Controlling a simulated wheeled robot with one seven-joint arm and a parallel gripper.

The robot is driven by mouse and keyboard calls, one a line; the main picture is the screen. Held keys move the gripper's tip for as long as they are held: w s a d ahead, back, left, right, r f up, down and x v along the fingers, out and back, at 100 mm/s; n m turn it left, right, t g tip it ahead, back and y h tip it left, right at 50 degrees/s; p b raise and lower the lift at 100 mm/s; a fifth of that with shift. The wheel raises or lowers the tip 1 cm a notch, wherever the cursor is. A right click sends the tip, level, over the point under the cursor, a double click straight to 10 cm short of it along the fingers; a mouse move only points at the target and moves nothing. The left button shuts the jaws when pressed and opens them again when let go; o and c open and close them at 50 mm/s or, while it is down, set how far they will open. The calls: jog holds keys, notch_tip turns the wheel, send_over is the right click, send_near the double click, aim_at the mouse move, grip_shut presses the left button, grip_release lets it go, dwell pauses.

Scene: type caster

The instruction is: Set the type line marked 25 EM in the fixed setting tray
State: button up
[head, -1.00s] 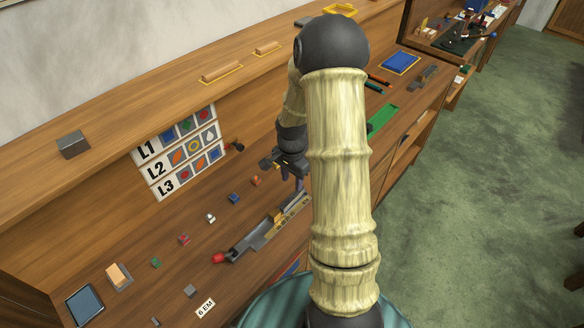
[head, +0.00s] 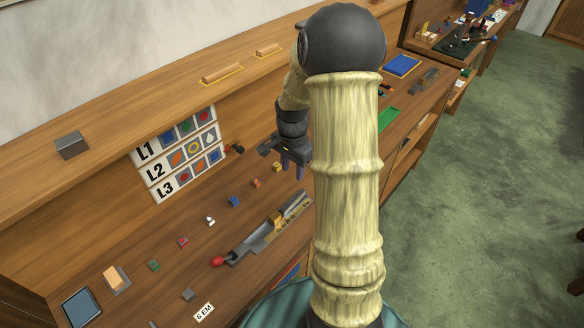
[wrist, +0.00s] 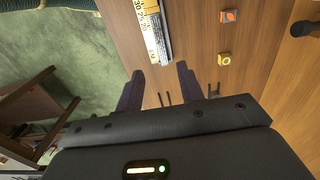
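In the wrist view the scale (wrist: 147,27) shows numbers including 30, 25 and 20, beside a grey bar. My gripper (head: 292,172) is above the bench beyond the tray's far end, with its fingers pointing down. In the wrist view my gripper (wrist: 158,88) has its dark purple fingers apart with nothing held between them. No line marked 25 EM can be made out as a separate piece.
Small type blocks stand in a row behind the tray, including blue (head: 233,200), white (head: 210,221), red (head: 183,242) and green (head: 154,265). A board (head: 180,155) shows rows L1, L2, L3. A 6 EM label (head: 204,311) lies in front.

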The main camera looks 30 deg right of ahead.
jog(key=s+a+r+n+t, duration=0.1)
jog(key=s+a+r+n, duration=0.2)
jog(key=s+a+n, duration=0.3)
jog(key=s+a+r+n+t, duration=0.1)
jog(key=s+a+r+n, duration=0.2)
jog(key=s+a+n, duration=0.3)
jog(key=shift+s+a+r+n+t, duration=0.15)
jog(key=shift+s+a+n+t, duration=0.15)
jog(key=shift+a+n, duration=0.6)
jog(key=shift+d, duration=0.1)
